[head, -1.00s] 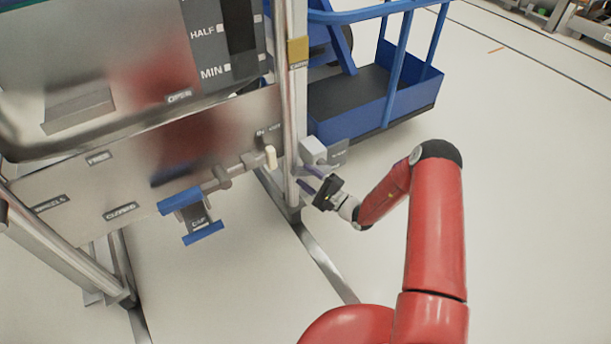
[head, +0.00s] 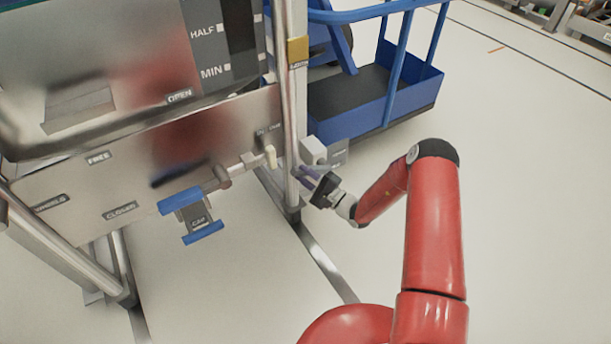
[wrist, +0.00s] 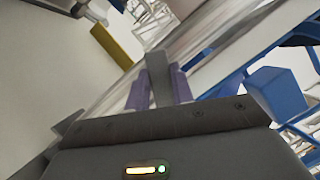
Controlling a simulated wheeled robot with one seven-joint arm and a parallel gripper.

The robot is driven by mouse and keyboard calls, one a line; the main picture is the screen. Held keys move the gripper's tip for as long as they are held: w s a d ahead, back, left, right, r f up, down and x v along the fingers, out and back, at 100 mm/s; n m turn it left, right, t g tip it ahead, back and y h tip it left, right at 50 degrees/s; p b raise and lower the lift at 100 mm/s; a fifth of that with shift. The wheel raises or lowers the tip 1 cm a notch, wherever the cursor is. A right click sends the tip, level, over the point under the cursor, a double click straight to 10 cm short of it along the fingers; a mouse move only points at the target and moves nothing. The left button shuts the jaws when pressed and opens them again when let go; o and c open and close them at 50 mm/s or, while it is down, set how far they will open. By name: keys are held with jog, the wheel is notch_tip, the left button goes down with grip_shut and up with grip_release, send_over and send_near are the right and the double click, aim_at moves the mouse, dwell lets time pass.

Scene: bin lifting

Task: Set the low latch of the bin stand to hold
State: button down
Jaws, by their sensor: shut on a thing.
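The bin stand is a steel frame with an upright post (head: 290,100) at the right of its panel. The low latch shows as a light grey block (head: 313,150) on the post, beside a small dark label plate (head: 338,154). My gripper (head: 303,174) reaches it from the right, just below the block. In the wrist view, my two purple fingers (wrist: 158,88) are closed around a flat grey tab (wrist: 157,68), which looks like the latch's handle. The tab's far end and its joint to the post are hard to make out.
A blue-handled valve marked CAP (head: 196,218) hangs below the panel (head: 110,195). A yellow tag block (head: 298,51) sits higher on the post. A blue cart (head: 380,100) stands behind. The floor to the right is clear.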

jog(key=shift+f, duration=0.15)
jog(key=shift+s+a+f+n+g+h+b, duration=0.2)
jog(key=shift+f+n+g+b, duration=0.15)
jog(key=shift+f+n+b, duration=0.45)
jog(key=shift+s+a+f+n+g+h+b, duration=0.1)
jog(key=shift+a+f+n+g+h+b, duration=0.15)
jog(key=shift+f+n+b, duration=0.55)
jog(key=shift+s+a+f+n+g+h+b, duration=0.15)
jog(key=shift+f+n+g+b, duration=0.25)
jog(key=shift+f+n, duration=0.8)
jog(key=shift+d+r, duration=0.1)
jog(key=c, duration=1.2)
grip_release()
jog(key=v, duration=0.7)
jog(key=shift+s+d, duration=0.2)
jog(key=shift+d, duration=0.1)
